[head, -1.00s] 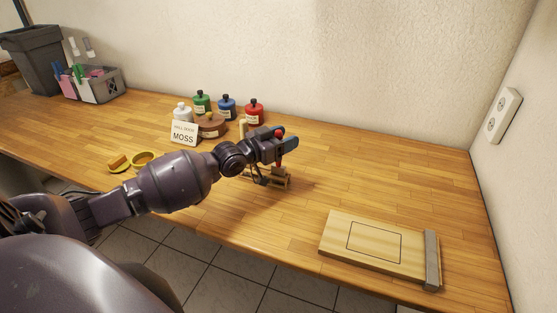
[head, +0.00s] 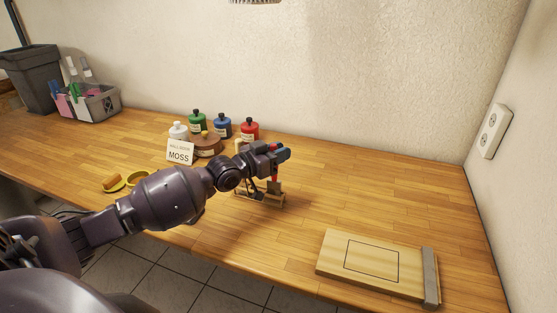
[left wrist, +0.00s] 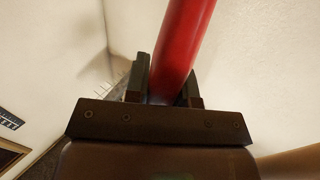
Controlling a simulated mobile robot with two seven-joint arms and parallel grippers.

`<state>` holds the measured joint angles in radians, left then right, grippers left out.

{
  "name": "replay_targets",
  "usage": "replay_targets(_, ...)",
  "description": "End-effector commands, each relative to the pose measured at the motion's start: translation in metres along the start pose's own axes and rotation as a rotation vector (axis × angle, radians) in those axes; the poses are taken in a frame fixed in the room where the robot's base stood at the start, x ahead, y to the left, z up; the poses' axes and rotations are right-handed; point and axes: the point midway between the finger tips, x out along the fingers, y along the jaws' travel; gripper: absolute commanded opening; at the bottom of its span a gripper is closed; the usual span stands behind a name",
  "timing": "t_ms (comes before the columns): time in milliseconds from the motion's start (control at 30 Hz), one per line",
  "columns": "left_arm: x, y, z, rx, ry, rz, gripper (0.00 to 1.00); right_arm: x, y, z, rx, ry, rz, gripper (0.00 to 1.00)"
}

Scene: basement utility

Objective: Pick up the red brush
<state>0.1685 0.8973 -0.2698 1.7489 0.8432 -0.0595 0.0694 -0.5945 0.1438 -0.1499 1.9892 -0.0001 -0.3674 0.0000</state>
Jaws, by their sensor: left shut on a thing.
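The red brush (head: 274,179) is upright in my left gripper (head: 281,153), with its dark bristle end pointing down at a small wooden rack (head: 254,196). My left gripper is shut on its red handle. The left wrist view shows the red handle (left wrist: 182,45) between the two fingers (left wrist: 165,90). In the head view my arm and fingers hide part of the handle and part of the rack. I cannot tell whether the bristle end is clear of the rack. My right gripper is not in view.
Behind the gripper stand white, green, blue and red bottles (head: 249,130), a round brown box (head: 207,147) and a MOSS card (head: 180,153). A yellow dish (head: 138,178) is at left. A wooden board (head: 369,264) lies at front right. The right bench middle is clear.

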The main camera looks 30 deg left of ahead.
Motion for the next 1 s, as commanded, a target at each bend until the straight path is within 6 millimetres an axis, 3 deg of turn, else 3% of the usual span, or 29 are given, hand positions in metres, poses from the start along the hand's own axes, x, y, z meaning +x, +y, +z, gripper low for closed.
replay_targets(600,0.0,0.0,-0.147,0.004,0.004,0.001,0.0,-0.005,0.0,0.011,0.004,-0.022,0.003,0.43)
replay_targets(800,0.0,0.0,-0.175,0.003,0.003,0.0,0.0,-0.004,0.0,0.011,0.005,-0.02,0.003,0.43)
replay_targets(1000,0.0,0.0,-0.184,0.002,0.001,0.0,0.0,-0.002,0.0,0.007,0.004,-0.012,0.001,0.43)
